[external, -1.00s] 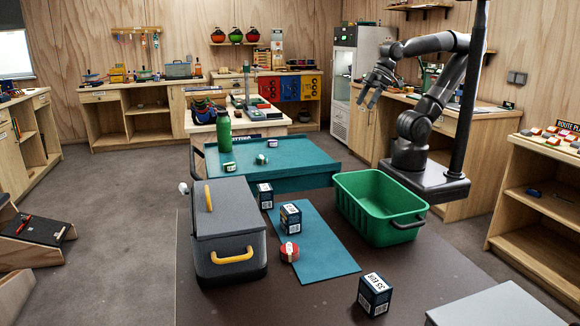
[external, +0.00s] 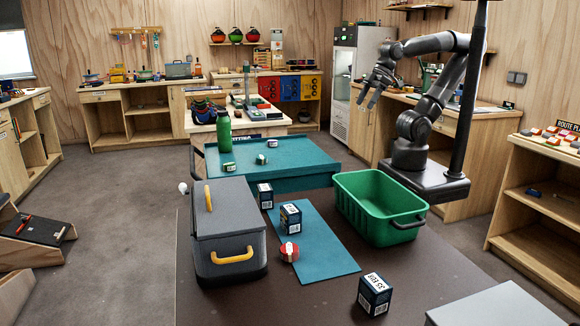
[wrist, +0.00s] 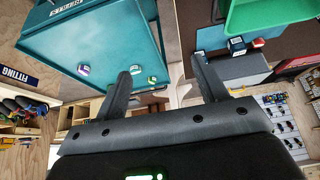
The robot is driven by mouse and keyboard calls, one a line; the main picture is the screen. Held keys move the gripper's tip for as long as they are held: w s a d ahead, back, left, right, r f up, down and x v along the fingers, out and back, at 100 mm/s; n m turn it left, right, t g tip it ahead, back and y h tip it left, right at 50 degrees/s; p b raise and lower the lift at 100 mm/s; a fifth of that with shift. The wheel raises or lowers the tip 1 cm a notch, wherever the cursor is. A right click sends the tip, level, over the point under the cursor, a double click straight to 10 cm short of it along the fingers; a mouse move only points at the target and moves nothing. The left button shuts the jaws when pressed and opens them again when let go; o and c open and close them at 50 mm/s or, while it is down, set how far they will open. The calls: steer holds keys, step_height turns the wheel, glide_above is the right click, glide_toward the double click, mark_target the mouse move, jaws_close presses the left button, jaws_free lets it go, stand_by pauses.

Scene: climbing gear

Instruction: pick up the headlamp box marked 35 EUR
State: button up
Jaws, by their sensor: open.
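The headlamp box marked 35 EUR (external: 374,295) is a dark blue box standing on the brown table near its front edge, with the white price label on its top. A similar box (external: 290,216) with a white top label stands on the teal mat; I cannot read its label surely. A smaller dark box (external: 265,196) stands behind it. My gripper (external: 367,97) is open and empty, high in the air behind the green crate and far from the marked box. In the wrist view my gripper's two fingers (wrist: 162,90) are spread with nothing between them.
The green crate (external: 358,187) stands empty at the table's right. A grey lidded case (external: 228,220) with yellow handles stands at the left. A pale grey panel (external: 488,306) is at the front right.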

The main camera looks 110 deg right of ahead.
stand_by(0.4)
steer(key=w+a+r+m+g+y, duration=0.1)
steer(key=w+a+r+m, duration=0.15)
steer(key=w+a, duration=0.35)
steer(key=w+a+r+m+y, duration=0.1)
steer(key=w+a+r+m, duration=0.2)
steer(key=w, duration=0.6)
steer(key=w+a+f+m+g+y, duration=0.1)
steer(key=w+a+m, duration=0.2)
steer(key=w+a, duration=1.15)
steer(key=m+g+y, duration=0.1)
steer(key=m+g, duration=0.3)
steer(key=m, duration=0.4)
glide_toward(375, 292)
step_height(375, 292, down, 3)
steer(key=s+d, duration=0.2)
steer(key=d, duration=0.1)
steer(key=shift+y, duration=0.3)
steer(key=x, duration=1)
steer(key=shift+w+f, duration=0.1)
steer(key=shift+c, duration=0.3)
